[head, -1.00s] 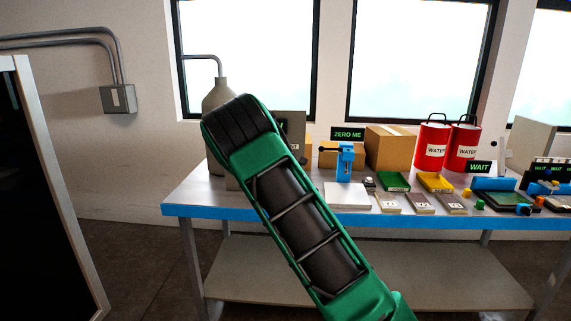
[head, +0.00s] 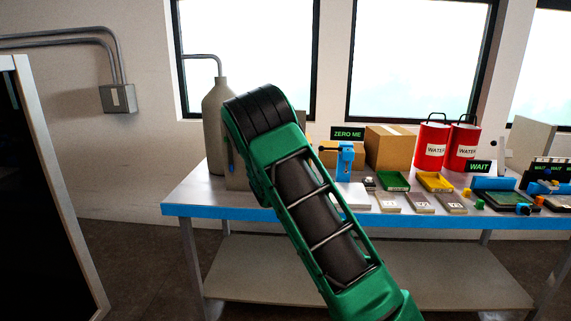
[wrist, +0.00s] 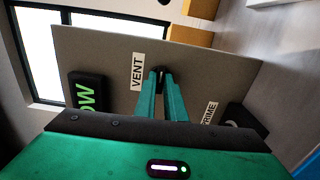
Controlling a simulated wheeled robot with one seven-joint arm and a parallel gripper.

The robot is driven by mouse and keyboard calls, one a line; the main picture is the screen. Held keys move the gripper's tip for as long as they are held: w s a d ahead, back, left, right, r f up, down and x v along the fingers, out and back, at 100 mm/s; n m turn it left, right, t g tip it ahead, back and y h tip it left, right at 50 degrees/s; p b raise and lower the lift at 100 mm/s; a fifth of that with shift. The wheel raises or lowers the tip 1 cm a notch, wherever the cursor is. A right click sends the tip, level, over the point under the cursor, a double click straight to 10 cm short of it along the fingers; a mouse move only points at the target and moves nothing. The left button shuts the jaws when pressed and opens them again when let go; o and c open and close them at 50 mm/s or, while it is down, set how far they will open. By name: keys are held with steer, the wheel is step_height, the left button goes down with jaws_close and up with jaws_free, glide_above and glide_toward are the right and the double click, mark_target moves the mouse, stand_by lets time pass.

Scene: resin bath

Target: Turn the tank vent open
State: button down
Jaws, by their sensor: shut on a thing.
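The tank vent is a small dark knob or handle (wrist: 157,71) on a grey-brown panel (wrist: 205,62), beside a white VENT label (wrist: 137,72), in the wrist view. My gripper (wrist: 162,80) has its two teal fingers shut on the vent. The fingers cover much of it, so its turned position cannot be told. In the head view, a narrow part of the panel (head: 236,176) shows left of my arm. My arm hides the rest of the panel, the vent and my gripper there.
In the wrist view, a dark display (wrist: 88,93) with green letters and a PRIME label (wrist: 210,113) flank the vent. A grey bottle (head: 215,110) stands close behind the panel. The bench (head: 190,196) holds a ZERO ME sign (head: 347,133), boxes, trays and red cans (head: 430,147) to the right.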

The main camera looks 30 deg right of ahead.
steer(key=shift+f, duration=0.1)
stand_by(0.5)
steer(key=c, duration=1.8)
jaws_free()
steer(key=shift+c, duration=0.2)
steer(key=v, duration=1)
steer(key=shift+s+a, duration=0.25)
steer(key=shift+a, duration=0.05)
